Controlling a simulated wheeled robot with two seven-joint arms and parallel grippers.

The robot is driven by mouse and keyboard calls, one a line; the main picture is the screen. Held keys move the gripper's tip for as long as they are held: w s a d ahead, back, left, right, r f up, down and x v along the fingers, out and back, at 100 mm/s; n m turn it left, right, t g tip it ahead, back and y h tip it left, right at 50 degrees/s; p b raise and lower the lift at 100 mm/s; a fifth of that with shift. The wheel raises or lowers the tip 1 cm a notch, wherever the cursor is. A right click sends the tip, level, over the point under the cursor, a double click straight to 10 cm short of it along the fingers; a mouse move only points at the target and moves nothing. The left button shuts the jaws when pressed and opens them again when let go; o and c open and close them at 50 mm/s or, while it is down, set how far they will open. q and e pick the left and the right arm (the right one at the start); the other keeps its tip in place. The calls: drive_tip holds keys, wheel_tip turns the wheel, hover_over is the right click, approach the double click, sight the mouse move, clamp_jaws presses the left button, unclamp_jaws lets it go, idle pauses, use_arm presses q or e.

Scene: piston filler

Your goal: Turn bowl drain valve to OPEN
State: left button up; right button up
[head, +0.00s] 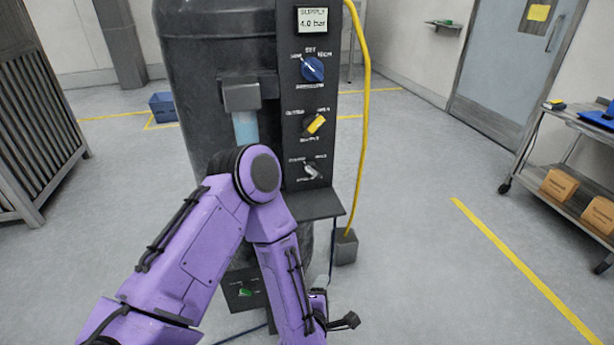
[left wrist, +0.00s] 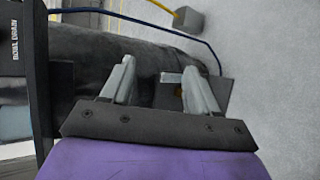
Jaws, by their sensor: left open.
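A small green handle (head: 246,292), likely the bowl drain valve's, shows on a low dark panel (head: 232,301) in the head view, left of my purple left forearm. Its exact setting is too small to read. In the left wrist view, a dark panel (left wrist: 37,100) with the label BOWL DRAIN (left wrist: 15,40) stands at the left edge; no handle shows on it there. My left gripper (left wrist: 160,68) is open, with nothing visible between its fingers, to the right of that panel. In the head view its fingers are not clearly visible. My right gripper is not in view.
The dark control column (head: 290,130) carries a blue knob (head: 313,69), a yellow knob (head: 316,124) and a grey lever (head: 311,170). A yellow hose (head: 365,110) hangs to a grey floor box (head: 344,247).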

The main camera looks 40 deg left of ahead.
use_arm(q)
drive_tip(key=w+a+r+n+t+y, duration=0.1)
drive_tip(key=w+r+n+t+y, duration=0.15)
drive_tip(key=w+r+n, duration=0.5)
drive_tip(key=n+g+y+b, duration=0.25)
drive_tip(key=n+y, duration=0.45)
drive_tip(key=n, duration=1.6)
approach(312, 173)
drive_tip(key=p+x, duration=0.3)
drive_tip(key=x, duration=0.6)
drive_tip(key=shift+s+r, duration=0.1)
drive_tip(key=shift+w+a, duration=0.35)
drive_tip(key=shift+a, duration=0.05)
drive_tip(key=c, duration=1)
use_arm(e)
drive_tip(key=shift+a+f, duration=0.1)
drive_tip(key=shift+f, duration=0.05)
